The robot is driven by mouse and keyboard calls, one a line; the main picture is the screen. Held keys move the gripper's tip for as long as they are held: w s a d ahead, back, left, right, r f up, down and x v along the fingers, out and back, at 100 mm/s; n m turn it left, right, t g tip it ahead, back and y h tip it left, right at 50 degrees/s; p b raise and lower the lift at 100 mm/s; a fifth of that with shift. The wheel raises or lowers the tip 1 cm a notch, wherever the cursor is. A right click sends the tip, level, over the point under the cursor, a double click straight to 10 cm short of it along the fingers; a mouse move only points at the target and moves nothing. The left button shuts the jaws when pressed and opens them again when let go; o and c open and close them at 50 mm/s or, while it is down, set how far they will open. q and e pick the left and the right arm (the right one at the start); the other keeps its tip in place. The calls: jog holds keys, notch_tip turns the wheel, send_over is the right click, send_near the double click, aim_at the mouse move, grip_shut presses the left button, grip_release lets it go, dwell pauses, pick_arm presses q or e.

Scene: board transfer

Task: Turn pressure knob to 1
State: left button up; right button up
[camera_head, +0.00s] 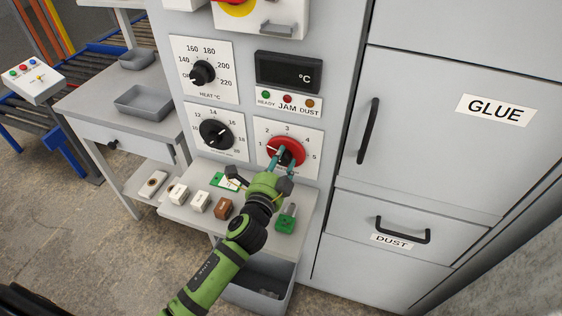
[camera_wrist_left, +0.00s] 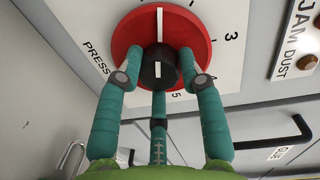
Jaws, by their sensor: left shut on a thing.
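The pressure knob is a red disc with a black centre (camera_head: 286,150) on a white plate marked 1 to 5. My left gripper (camera_head: 282,160) reaches up to it from below, its teal fingers shut around the black centre. In the left wrist view the red disc (camera_wrist_left: 130,38) fills the top, with the fingers (camera_wrist_left: 158,72) on both sides of the black centre. A white mark on the disc points up in that view; in the head view it lies on the left side, near the 1. My right gripper is out of view.
A black dial (camera_head: 215,133) and a heat dial (camera_head: 202,73) sit to the left. A display (camera_head: 289,72) and coloured lamps are above. A shelf (camera_head: 262,226) below carries several small blocks. Cabinet handles (camera_head: 368,130) stick out at right.

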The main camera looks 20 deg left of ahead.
pick_arm(q)
jog(key=shift+n, duration=1.5)
jog(key=o, duration=1.2)
jog(key=shift+d, duration=0.1)
jog(key=shift+c, duration=0.2)
jog(key=shift+s, duration=0.2)
jog(key=s, duration=1.1)
jog(key=shift+s+a+r, duration=0.25)
jog(key=shift+r, duration=0.2)
